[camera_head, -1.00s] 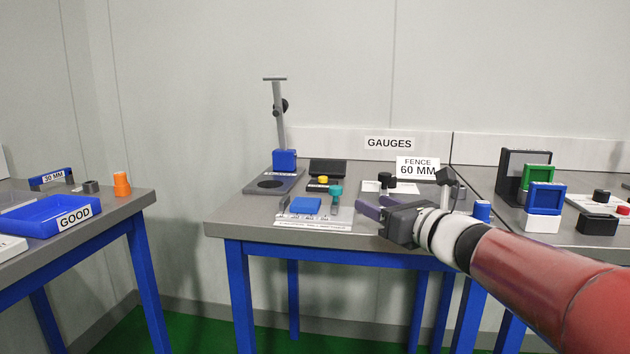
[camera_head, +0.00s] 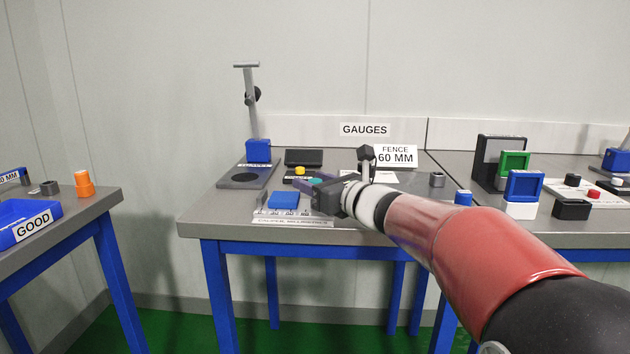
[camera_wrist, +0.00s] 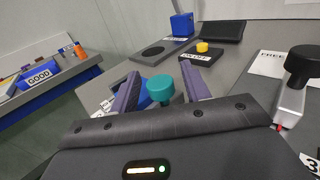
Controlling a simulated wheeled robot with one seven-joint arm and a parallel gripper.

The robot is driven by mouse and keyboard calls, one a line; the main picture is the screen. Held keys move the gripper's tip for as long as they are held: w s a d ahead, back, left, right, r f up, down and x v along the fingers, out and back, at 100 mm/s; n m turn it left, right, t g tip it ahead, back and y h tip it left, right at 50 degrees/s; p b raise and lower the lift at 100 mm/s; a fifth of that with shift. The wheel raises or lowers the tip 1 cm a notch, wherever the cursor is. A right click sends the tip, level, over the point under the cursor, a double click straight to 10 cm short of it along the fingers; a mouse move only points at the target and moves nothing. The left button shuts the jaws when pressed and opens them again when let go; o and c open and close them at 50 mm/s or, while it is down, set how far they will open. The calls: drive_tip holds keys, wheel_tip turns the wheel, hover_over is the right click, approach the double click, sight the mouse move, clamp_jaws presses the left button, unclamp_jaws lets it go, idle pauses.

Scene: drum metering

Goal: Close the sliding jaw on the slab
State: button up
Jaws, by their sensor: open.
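The blue slab (camera_head: 284,200) lies on the caliper gauge plate (camera_head: 292,222) near the front of the gauges table. In the wrist view the slab (camera_wrist: 144,101) is mostly hidden behind my gripper's left finger and the teal knob. The sliding jaw's teal knob (camera_wrist: 160,88) stands upright just right of the slab. In the head view the knob (camera_head: 315,181) is largely covered by my gripper (camera_head: 308,188). My gripper is open, with one purple finger on each side of the knob in the wrist view (camera_wrist: 163,92). I cannot tell whether either finger touches it.
A black-knobbed gauge (camera_wrist: 300,66) is close on the right. The FENCE 60 MM sign (camera_head: 395,156) stands behind my wrist. The table's front-left corner is clear.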

drive_tip(key=shift+c, duration=0.4)
drive_tip(key=c, duration=0.7)
drive_tip(key=shift+a+f+b, duration=0.15)
drive_tip(key=shift+a+b, duration=0.95)
drive_tip(key=shift+b, duration=0.05)
drive_tip(key=shift+a, duration=0.25)
drive_tip(key=shift+r, duration=0.2)
drive_tip(key=o, duration=0.8)
drive_tip(key=b+v, duration=0.1)
drive_tip(key=v, duration=0.6)
drive_tip(key=shift+s+d, duration=0.25)
drive_tip(key=shift+d, duration=0.05)
